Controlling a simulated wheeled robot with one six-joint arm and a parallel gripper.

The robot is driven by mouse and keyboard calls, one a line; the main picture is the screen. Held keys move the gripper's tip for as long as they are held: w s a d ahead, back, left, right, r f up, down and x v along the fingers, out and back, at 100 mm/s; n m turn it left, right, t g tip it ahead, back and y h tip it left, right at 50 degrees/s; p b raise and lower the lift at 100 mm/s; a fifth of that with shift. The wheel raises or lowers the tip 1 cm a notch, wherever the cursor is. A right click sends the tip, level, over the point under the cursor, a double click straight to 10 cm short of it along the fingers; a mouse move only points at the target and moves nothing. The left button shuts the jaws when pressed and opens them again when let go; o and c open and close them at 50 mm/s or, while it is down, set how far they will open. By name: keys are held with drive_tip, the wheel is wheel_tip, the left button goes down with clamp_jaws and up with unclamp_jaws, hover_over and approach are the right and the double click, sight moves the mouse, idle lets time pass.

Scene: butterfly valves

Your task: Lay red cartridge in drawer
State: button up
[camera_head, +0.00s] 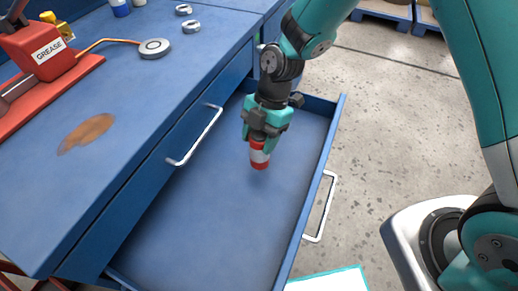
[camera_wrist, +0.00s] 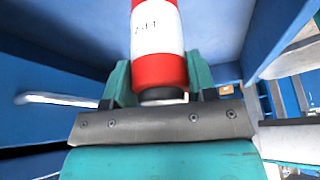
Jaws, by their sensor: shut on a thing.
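The red cartridge (camera_head: 259,154) has a white label band and is held in my gripper (camera_head: 264,138), roughly upright, over the open drawer. In the wrist view the cartridge (camera_wrist: 158,40) stands between the two teal fingers of my gripper (camera_wrist: 158,85), with red bands around a white label and a dark end by the palm. My gripper is shut on it. The blue drawer (camera_head: 200,225) is pulled out, and its floor looks empty. A shadow lies on the drawer floor near the cartridge; the exact gap below it is hard to tell.
The blue workbench (camera_head: 120,100) at left carries a red grease pump (camera_head: 42,52), a round grey fitting (camera_head: 154,48), small metal rings (camera_head: 191,27) and a brown stain (camera_head: 86,133). The drawer has a white front handle (camera_head: 321,207). Another handle (camera_head: 196,136) is on the bench front.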

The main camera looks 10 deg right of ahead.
drive_tip(key=shift+f, duration=2.25)
drive_tip(key=shift+f, duration=0.2)
drive_tip(key=o, duration=1)
drive_tip(key=shift+r, duration=0.1)
drive_tip(key=v, duration=1.1)
wheel_tip(320, 180, up, 12)
drive_tip(key=m+t, duration=0.2)
drive_tip(key=m, duration=0.7)
hover_over(259, 151)
drive_tip(key=s+d, duration=0.3)
drive_tip(key=d, duration=0.3)
drive_tip(key=s+r+m, duration=0.1)
drive_tip(key=s+m, duration=0.2)
drive_tip(key=s+d+r+m, duration=0.1)
drive_tip(key=s+r+m, duration=0.1)
drive_tip(key=s+m, duration=0.2)
drive_tip(key=s+d+r+m+t+y, duration=0.1)
drive_tip(key=s+r+m, duration=0.1)
drive_tip(key=s+m, duration=0.1)
drive_tip(key=shift+s+d, duration=0.1)
drive_tip(key=shift+s, duration=0.05)
